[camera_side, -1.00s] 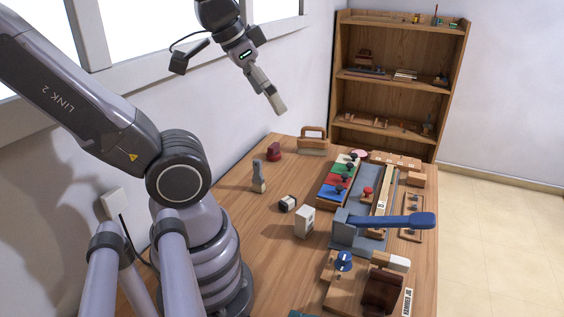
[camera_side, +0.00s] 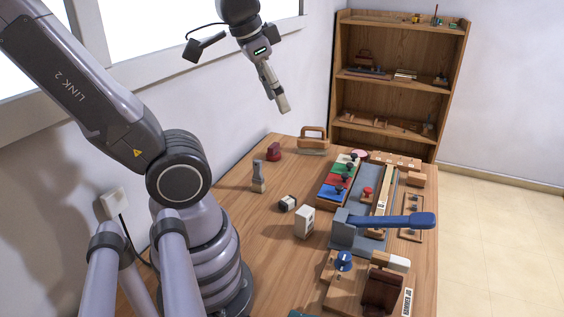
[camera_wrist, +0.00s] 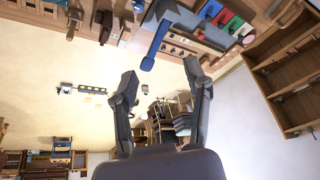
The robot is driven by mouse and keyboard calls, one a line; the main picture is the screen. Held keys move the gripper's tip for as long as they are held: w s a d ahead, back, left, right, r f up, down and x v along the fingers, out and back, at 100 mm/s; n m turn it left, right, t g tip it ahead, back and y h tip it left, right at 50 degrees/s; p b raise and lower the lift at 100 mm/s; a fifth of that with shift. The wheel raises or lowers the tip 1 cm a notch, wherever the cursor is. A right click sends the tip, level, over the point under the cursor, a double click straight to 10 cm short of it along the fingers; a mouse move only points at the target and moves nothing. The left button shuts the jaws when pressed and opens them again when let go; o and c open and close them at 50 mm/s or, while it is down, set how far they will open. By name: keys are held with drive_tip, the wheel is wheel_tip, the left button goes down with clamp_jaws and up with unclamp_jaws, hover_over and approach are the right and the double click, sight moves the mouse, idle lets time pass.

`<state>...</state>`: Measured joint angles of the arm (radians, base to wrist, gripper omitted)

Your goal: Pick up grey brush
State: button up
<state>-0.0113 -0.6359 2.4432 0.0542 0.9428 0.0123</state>
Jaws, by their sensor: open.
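The grey brush (camera_side: 259,176) stands upright on the wooden table, left of the middle, with a grey upper part and a pale tan lower end. My gripper (camera_side: 284,109) is high above the far part of the table, well above the brush and apart from it. In the wrist view my gripper (camera_wrist: 161,68) has its two fingers spread with nothing between them. I cannot make out the brush in the wrist view.
A dark red object (camera_side: 274,151) and a wooden-handled block (camera_side: 313,141) stand behind the brush. A black-and-white piece (camera_side: 288,203) and a white box (camera_side: 304,222) lie in front. A blue lever (camera_side: 400,221) and coloured panels (camera_side: 341,181) fill the right side. A shelf (camera_side: 393,88) stands behind.

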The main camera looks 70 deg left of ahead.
drive_tip(key=w+a+f+m+g+y, duration=0.3)
drive_tip(key=w+a+f+g+y, duration=0.2)
drive_tip(key=w+a+f+g, duration=0.75)
drive_tip(key=m+g+y, duration=0.5)
drive_tip(key=m+y, duration=0.1)
drive_tip(key=y, duration=0.1)
approach(261, 168)
drive_tip(key=x, duration=0.6)
drive_tip(key=shift+r, duration=0.2)
drive_tip(key=x, duration=0.5)
drive_tip(key=shift+a+f, duration=0.15)
drive_tip(key=shift+f, duration=0.15)
